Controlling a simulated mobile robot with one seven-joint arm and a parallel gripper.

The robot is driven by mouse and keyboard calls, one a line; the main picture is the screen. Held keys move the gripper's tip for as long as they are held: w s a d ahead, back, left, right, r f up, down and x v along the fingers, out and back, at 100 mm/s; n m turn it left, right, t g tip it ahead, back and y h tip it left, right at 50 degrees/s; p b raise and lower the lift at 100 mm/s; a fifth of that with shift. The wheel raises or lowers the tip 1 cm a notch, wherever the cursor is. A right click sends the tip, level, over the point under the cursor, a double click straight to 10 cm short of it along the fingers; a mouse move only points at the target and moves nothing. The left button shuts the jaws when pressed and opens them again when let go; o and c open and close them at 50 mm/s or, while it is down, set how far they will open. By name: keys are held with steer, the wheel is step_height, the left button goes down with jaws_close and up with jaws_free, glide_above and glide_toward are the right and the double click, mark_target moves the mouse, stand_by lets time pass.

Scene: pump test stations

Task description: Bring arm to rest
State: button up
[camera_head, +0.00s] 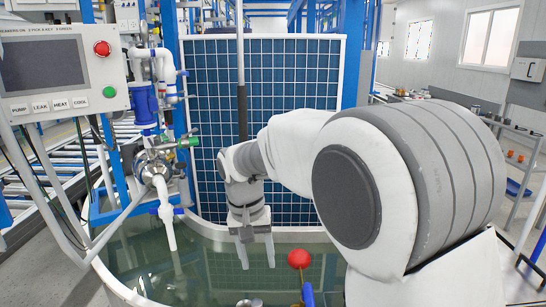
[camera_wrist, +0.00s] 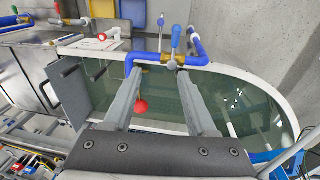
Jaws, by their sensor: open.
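My arm (camera_head: 425,165) reaches forward from the lower right and bends down over a water tank (camera_head: 200,270). My gripper (camera_head: 257,255) hangs at its end, fingers pointing down over the tank. It is open and nothing shows between its fingers. In the wrist view the two grey fingers of my gripper (camera_wrist: 155,70) stand apart above the water. A red ball (camera_head: 299,258) is to the right of the gripper in the head view. It also shows between the fingers in the wrist view (camera_wrist: 141,106), apart from them.
A control panel (camera_head: 60,65) with a screen and buttons is at the upper left. Below it are a blue and white pipe assembly and a metal valve (camera_head: 155,168) with a white spout. A blue grid panel (camera_head: 290,90) stands behind the tank. A shelf (camera_head: 515,130) is at the right.

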steer(key=s+d+r+t+y+p, duration=0.15)
steer(key=s+d+r+p, duration=0.25)
steer(key=s+d+r, duration=0.65)
steer(key=s+d+r+t+p, duration=0.3)
steer(key=s+d, duration=0.4)
steer(key=s, duration=0.3)
steer(key=shift+s+d+r+p, duration=0.2)
steer(key=shift+r+p, duration=0.1)
steer(key=shift+r, duration=0.6)
steer(key=shift+t, duration=0.25)
